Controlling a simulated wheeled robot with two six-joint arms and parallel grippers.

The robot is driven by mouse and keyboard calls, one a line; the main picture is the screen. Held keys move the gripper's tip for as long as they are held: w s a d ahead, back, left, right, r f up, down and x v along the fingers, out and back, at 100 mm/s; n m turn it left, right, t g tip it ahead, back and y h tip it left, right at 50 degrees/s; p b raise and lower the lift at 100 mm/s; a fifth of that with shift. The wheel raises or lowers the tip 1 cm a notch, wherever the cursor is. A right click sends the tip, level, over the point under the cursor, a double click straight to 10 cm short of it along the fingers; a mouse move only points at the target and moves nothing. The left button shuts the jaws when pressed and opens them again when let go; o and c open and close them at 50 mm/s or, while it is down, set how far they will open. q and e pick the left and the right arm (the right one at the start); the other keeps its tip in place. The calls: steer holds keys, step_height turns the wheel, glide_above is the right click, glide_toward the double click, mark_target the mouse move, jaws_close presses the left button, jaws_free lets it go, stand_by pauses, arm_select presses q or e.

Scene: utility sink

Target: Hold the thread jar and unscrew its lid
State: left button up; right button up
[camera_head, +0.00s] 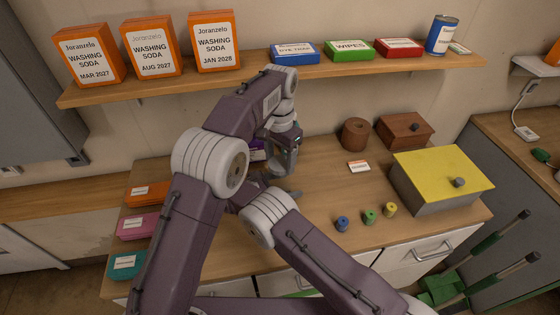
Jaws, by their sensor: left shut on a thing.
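My left gripper (284,160) points down over the counter, left of the round brown pot, and is shut on the thread jar. The jar is almost wholly hidden by the gripper and my left arm; I cannot make out its lid or whether it touches the counter. My right arm comes in from the lower right and bends behind my left arm. Its gripper is mostly hidden; a small grey tip shows near the middle of the counter, and I cannot tell whether its jaws are open. Blue (342,224), green (369,216) and yellow (390,210) spools stand in front.
A round brown pot (355,134), a brown box (405,132) and a yellow-topped box (442,172) stand to the right. A small labelled card (358,167) lies before the pot. Coloured packets (140,227) lie at the left. A loaded shelf (350,66) hangs above.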

steer(key=shift+o, duration=0.7)
